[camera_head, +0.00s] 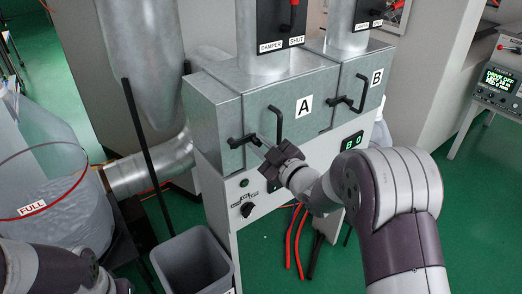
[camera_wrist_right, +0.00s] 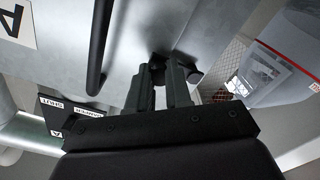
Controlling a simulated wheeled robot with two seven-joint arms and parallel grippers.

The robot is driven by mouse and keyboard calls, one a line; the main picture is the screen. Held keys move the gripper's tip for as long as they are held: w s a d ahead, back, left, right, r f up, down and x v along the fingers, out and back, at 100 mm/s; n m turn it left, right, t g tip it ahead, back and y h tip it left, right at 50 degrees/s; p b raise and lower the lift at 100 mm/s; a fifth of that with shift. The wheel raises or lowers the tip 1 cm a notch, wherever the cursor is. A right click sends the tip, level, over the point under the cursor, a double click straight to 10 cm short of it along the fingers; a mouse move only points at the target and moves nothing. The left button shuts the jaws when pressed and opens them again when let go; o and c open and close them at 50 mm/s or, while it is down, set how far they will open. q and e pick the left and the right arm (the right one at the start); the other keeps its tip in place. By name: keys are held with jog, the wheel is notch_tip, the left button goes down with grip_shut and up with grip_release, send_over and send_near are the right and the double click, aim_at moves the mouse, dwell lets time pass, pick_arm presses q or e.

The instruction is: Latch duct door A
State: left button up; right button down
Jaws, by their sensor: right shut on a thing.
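Duct door A (camera_head: 312,120) is a grey metal panel with a white "A" label on the sheet-metal duct box. It looks closed, though a small gap would be hard to see. A black bar handle (camera_head: 278,124) stands on it and also shows in the right wrist view (camera_wrist_right: 99,45). The black latch (camera_head: 237,141) is at the door's lower left edge, its lever lying roughly level. My right gripper (camera_head: 259,147) is shut on the latch lever; in the right wrist view its fingers (camera_wrist_right: 160,88) partly hide it. My left gripper is out of view.
Door B (camera_head: 374,87), with its own black latch (camera_head: 336,102), is to the right. A grey bin (camera_head: 196,262) stands below left. A clear drum marked "FULL" (camera_head: 32,209) is at far left, near my left arm. Red hoses (camera_head: 294,240) hang below the box.

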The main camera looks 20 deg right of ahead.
jog(key=shift+r, duration=0.1)
dwell(0.3)
jog(key=c, duration=1.1)
grip_release()
jog(key=shift+o, duration=0.2)
jog(key=shift+s, duration=0.1)
jog(key=v, duration=1.2)
jog(key=shift+s+b, duration=0.25)
jog(key=shift+b, duration=0.15)
jog(key=shift+d, duration=0.1)
